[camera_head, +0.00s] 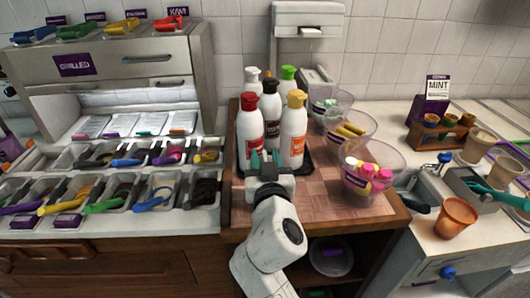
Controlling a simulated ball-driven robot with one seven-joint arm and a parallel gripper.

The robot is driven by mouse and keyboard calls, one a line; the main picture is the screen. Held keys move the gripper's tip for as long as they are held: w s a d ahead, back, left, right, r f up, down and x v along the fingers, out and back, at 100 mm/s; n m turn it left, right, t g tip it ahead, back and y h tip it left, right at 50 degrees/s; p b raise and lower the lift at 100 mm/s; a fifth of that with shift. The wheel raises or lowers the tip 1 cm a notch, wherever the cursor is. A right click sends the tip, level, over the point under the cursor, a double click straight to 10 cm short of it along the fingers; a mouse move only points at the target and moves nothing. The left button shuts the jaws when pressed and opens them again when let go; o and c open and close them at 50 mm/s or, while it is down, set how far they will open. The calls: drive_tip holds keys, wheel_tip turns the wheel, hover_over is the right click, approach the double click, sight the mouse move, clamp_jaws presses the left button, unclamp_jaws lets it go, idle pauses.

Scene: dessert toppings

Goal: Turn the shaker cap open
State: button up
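Several topping bottles with caps stand upright in a dark tray (308,164) on the wooden counter. A green-capped bottle (288,76) and another white-capped one (252,77) are at the back. I cannot tell which is the shaker. My gripper (266,160) has teal fingertips spread apart, low in front of the bottles, and looks empty. It partly hides the lower red-labelled bottle.
Clear bowls with colourful contents stand right of the tray, the nearest bowl (392,161) close to the counter edge. Topping bins with scoops fill the left side below a steel cabinet (120,60). An orange cup (456,217) stands at right. The wooden counter's front is clear.

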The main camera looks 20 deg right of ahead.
drive_tip(key=shift+w+d, duration=0.2)
drive_tip(key=shift+w, duration=0.35)
clamp_jaws()
